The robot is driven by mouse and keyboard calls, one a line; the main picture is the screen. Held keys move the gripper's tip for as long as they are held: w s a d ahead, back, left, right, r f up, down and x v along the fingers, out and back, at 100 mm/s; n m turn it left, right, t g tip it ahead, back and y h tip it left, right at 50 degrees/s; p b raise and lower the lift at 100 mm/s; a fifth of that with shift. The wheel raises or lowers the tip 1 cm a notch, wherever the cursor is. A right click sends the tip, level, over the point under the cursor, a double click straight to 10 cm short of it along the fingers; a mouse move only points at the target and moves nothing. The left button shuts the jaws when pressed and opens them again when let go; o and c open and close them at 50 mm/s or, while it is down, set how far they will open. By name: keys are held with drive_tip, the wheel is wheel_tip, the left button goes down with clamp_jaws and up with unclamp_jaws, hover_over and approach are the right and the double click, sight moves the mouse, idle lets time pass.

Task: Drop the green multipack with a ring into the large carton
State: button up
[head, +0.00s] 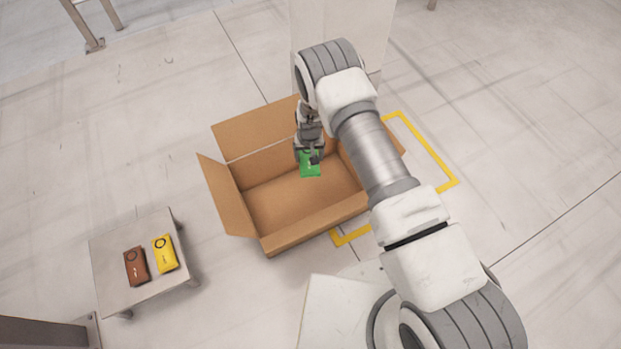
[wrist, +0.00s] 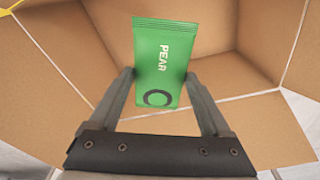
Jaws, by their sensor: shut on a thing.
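The green multipack (head: 310,168) is held in my gripper (head: 309,155) above the large open carton (head: 262,250). In the wrist view the green multipack (wrist: 160,62) shows the word PEAR and a dark ring near its lower end. The two fingers of my gripper (wrist: 160,90) close on its sides. The carton's brown walls and floor (wrist: 215,70) show around and beyond the pack. Its flaps stand open. The gap between pack and carton floor is hard to judge.
A small grey table (head: 120,285) at the lower left bears a brown pack (head: 136,266) and a yellow pack (head: 165,254), each with a ring. Yellow tape (head: 437,160) marks the floor around the carton's right side. A pale column (head: 365,30) stands behind the carton.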

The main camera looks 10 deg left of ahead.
drive_tip(key=shift+f+b, duration=0.6)
drive_tip(key=shift+f, duration=0.8)
drive_tip(key=o, duration=1.3)
drive_tip(key=shift+o, duration=0.2)
wheel_tip(320, 180, up, 17)
drive_tip(key=s+p, duration=0.2)
drive_tip(key=p, duration=0.4)
drive_tip(key=shift+d+r, duration=0.2)
drive_tip(key=shift+d, duration=0.1)
